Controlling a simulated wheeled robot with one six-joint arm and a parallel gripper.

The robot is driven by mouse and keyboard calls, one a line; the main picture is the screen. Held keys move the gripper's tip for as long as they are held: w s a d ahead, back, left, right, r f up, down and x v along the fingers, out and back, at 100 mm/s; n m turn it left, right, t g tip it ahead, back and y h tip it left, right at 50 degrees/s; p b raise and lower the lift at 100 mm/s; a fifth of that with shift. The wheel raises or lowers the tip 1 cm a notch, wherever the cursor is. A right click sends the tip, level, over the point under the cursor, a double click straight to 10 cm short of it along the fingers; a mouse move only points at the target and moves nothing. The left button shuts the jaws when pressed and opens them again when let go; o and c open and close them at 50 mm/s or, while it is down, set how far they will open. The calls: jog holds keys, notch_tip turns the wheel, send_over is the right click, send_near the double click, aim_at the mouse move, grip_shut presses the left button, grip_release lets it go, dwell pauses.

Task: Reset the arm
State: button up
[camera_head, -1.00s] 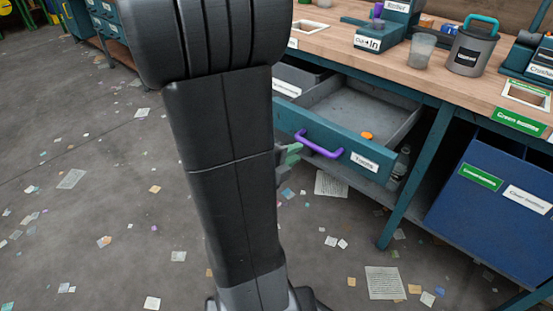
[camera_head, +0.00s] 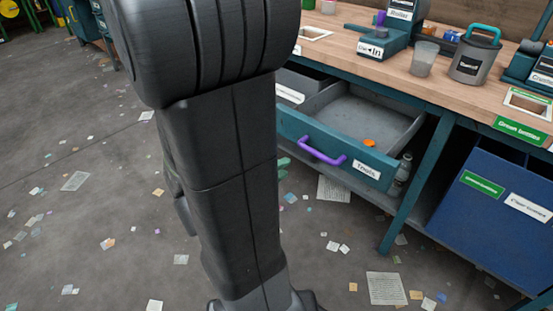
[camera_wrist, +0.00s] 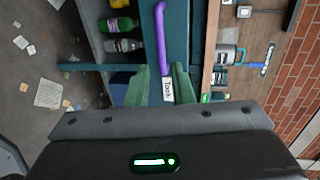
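My arm fills the middle of the head view and hides most of my gripper; only a bit of green finger (camera_head: 283,168) shows at its right edge. In the wrist view my gripper (camera_wrist: 163,82) has its two green fingers apart, with nothing between them. The "Tools" label of the drawer front shows through the gap, beyond the fingers. The teal drawer (camera_head: 352,158) is pulled out under the bench. Its purple handle (camera_head: 322,153) is free of the fingers and also shows in the wrist view (camera_wrist: 161,40). An orange object (camera_head: 369,142) lies in the drawer.
The wooden bench top (camera_head: 395,75) carries a clear cup (camera_head: 423,58), a lidded grey container (camera_head: 475,57) and labelled machines. A blue bin (camera_head: 480,215) stands below at right. Bottles (camera_wrist: 121,27) sit on the lower shelf. Paper scraps litter the open floor at left.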

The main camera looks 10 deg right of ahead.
aim_at(312, 153)
jog(key=shift+b+x, duration=1.55)
jog(key=shift+x, duration=5.3)
jog(key=shift+a, duration=0.1)
